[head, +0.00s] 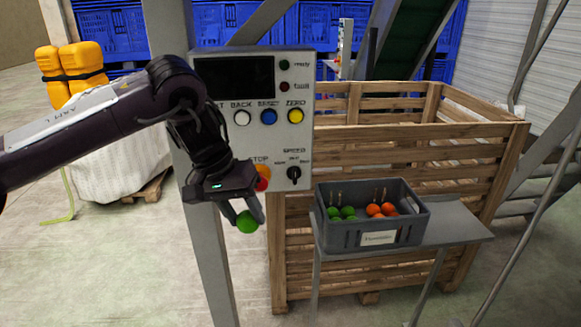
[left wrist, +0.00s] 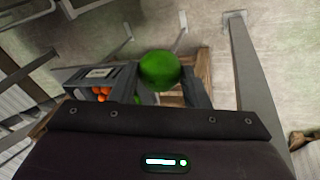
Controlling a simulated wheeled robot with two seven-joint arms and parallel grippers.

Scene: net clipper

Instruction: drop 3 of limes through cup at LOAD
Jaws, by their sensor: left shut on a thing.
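My left gripper (head: 246,212) is shut on a green lime (head: 247,222) and holds it in the air in front of the control panel's post, left of the grey crate. In the left wrist view the lime (left wrist: 160,69) sits between the two fingertips. The grey crate (head: 375,235) stands on a small metal shelf and holds several green limes (head: 348,212) on its left side and several orange fruits (head: 374,210) on its right. My right gripper is not in view. No cup and no LOAD label can be made out.
A control panel (head: 240,130) with buttons and a knob stands on a post behind my left arm. A large wooden crate (head: 400,155) is behind the metal shelf (head: 455,222). Yellow containers (head: 72,68) stand at the left. The floor at front left is clear.

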